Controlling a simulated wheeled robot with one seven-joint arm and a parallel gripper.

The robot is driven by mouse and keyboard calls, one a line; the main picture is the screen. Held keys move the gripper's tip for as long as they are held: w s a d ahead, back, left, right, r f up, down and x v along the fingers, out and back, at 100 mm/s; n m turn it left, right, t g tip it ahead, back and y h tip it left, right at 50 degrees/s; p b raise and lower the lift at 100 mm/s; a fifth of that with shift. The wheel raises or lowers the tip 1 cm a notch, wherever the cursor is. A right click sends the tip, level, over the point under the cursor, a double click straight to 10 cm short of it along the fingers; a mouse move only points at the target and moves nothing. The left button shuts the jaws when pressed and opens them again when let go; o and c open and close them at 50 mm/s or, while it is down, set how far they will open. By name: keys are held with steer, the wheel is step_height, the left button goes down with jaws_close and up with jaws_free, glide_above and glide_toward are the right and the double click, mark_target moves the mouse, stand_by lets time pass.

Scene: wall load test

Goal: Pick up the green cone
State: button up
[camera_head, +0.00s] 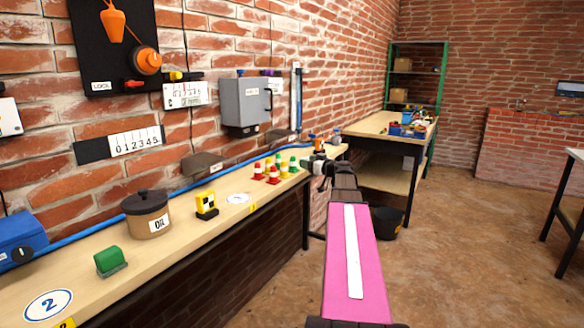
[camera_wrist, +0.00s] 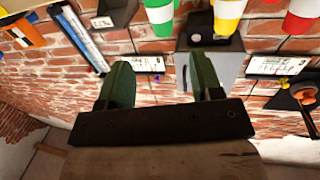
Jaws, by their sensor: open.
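A green cone (camera_head: 284,171) with a pale band stands on the wall bench among red, yellow and other green cones. In the wrist view a green cone (camera_wrist: 160,16) shows at the top edge, cut off by the frame, left of a yellow cone (camera_wrist: 228,14) and a red cone (camera_wrist: 301,15). My gripper (camera_head: 315,167) is just right of the cone group in the head view. In the wrist view my gripper (camera_wrist: 161,68) has its two green fingers apart with nothing between them. The cones lie beyond the fingers, not touching them.
The bench (camera_head: 216,230) also carries a yellow-black block (camera_head: 206,205), an oil pot (camera_head: 147,213) and a green block (camera_head: 110,261). A blue hose runs along the wall. A grey box (camera_head: 245,102) hangs above. Open floor lies to the right.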

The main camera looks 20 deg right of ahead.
mark_target(293, 158)
steer(key=x, duration=0.9)
steer(key=shift+s+a+f, duration=0.15)
steer(key=c, duration=1)
